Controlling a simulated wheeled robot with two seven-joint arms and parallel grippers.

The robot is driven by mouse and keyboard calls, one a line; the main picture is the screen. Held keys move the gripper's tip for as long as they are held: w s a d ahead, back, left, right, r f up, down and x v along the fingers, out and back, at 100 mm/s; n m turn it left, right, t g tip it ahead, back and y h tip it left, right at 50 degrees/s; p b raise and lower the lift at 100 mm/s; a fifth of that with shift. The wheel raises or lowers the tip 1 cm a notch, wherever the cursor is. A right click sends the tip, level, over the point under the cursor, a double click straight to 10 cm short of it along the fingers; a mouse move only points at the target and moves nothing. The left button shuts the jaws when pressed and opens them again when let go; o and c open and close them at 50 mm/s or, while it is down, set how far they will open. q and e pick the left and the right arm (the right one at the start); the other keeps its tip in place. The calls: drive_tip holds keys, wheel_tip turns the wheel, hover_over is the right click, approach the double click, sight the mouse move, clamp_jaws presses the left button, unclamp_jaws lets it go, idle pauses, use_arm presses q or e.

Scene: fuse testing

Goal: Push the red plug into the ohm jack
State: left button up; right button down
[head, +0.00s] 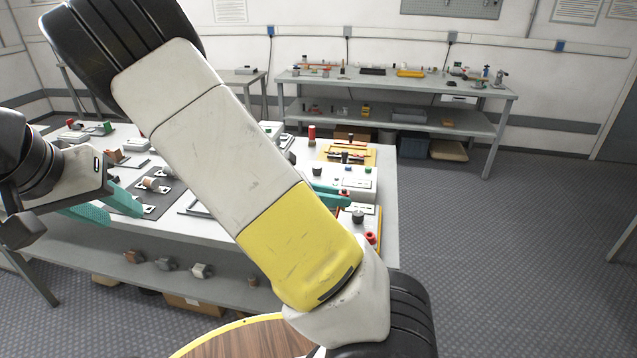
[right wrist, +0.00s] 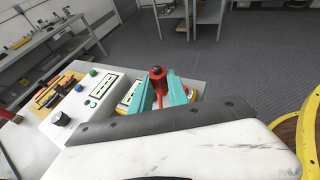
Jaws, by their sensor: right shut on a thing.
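My right gripper (right wrist: 160,92) is shut on the red plug (right wrist: 157,76), which stands between its teal fingers in the right wrist view. Below them is a yellow-edged device with a pale face (right wrist: 127,98), mostly hidden by the fingers. The ohm jack cannot be made out, and I cannot tell whether the plug touches it. In the head view my right arm covers much of the table, and only part of the teal right fingers (head: 333,195) shows. My left gripper (head: 107,209) is open and empty at the table's left front, its teal fingers apart.
A white box with a black knob (right wrist: 60,119) stands beside the device. A yellow tray (head: 362,152) with small parts lies at the table's back right. A red round part (head: 371,238) sits near the right edge. Floor beyond is clear.

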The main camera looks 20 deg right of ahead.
idle(0.3)
drive_tip(key=shift+f, duration=2.95)
drive_tip(key=shift+f, duration=0.1)
drive_tip(key=shift+f, duration=0.4)
drive_tip(key=shift+f, duration=0.85)
idle(0.7)
drive_tip(key=c, duration=1.2)
unclamp_jaws()
